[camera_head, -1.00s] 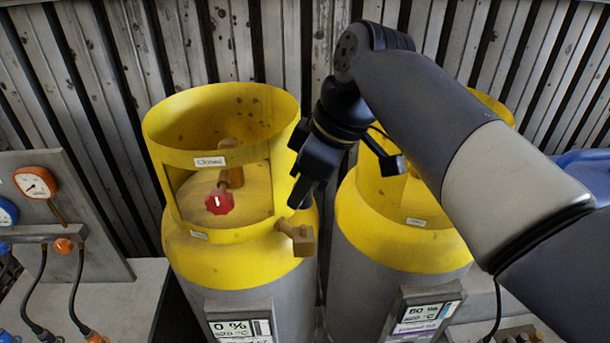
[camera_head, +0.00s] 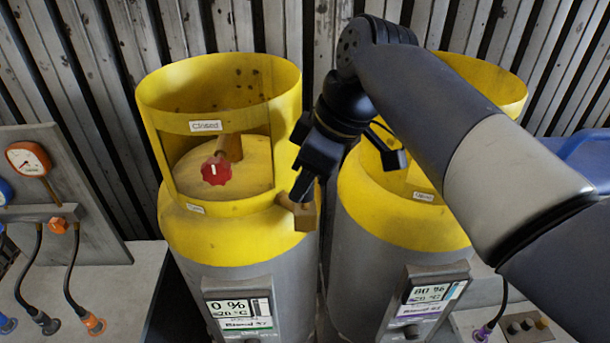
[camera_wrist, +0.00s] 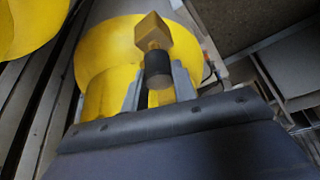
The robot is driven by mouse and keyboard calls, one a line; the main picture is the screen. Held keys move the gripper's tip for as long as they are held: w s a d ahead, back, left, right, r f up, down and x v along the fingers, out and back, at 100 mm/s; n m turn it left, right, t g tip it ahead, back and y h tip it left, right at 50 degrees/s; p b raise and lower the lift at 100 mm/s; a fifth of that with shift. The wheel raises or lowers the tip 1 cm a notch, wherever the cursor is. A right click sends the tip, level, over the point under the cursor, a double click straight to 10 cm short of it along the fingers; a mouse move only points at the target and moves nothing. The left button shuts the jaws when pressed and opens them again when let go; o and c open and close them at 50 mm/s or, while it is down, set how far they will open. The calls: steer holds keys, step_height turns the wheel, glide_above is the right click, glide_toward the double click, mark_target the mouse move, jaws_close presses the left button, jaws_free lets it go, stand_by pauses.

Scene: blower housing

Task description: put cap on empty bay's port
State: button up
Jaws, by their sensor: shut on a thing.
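My gripper (camera_head: 299,190) points down in front of the right shoulder of the left cylinder (camera_head: 228,240), which is yellow on top and grey below and shows 0 % on its display. It is shut on a brass-coloured block-shaped piece (camera_head: 304,216), which looks like the cap. In the wrist view this piece (camera_wrist: 152,32) has a dark round sleeve (camera_wrist: 158,68) between the two fingers (camera_wrist: 158,92). The left cylinder has a red knob (camera_head: 216,170) on its valve and a "Closed" label on its collar. I cannot make out the port or whether the piece touches the cylinder.
A second yellow and grey cylinder (camera_head: 400,220) stands close on the right, its display (camera_head: 430,292) reading about 80 %. A gauge panel (camera_head: 85,232) with dark hoses (camera_head: 73,275) stands at the left. A ribbed wall (camera_head: 100,60) is close behind. The gap between the cylinders is narrow.

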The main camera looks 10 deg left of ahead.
steer(key=shift+f+b, duration=0.7)
steer(key=shift+f, duration=0.35)
steer(key=o, duration=1)
steer(key=v, duration=1)
steer(key=shift+s+d+r, duration=0.1)
steer(key=shift+d+r, duration=0.1)
steer(key=shift+r, duration=0.15)
steer(key=x, duration=1)
steer(key=shift+a+f, duration=0.2)
steer(key=shift+f, duration=0.15)
steer(key=shift+r, duration=0.3)
